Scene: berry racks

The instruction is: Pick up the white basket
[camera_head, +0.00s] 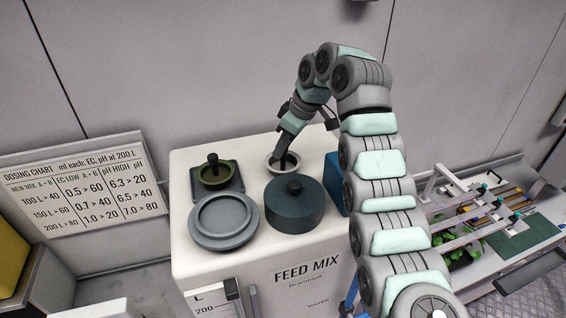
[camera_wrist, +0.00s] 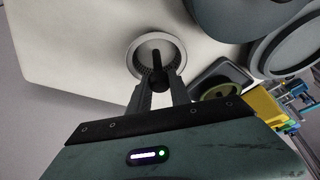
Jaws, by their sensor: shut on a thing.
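The white basket (camera_head: 270,162) is a small, shallow round dish with a pale rim and a dark upright knob at its middle. It stands on the white top of the feed mix cabinet (camera_head: 190,268), near the back. My gripper (camera_head: 287,160) reaches down into it from above, its fingers shut on the dark knob. In the wrist view the basket (camera_wrist: 134,52) is seen from above, with my gripper (camera_wrist: 157,80) closed around the knob. The basket appears upright; I cannot tell whether it touches the cabinet top.
A dark teal lidded pot (camera_head: 295,208) stands just in front of the basket. A grey round dish (camera_head: 223,217) and a green knobbed lid on a dark square base (camera_head: 215,173) are to the left. A blue block (camera_head: 336,183) is close on the right.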

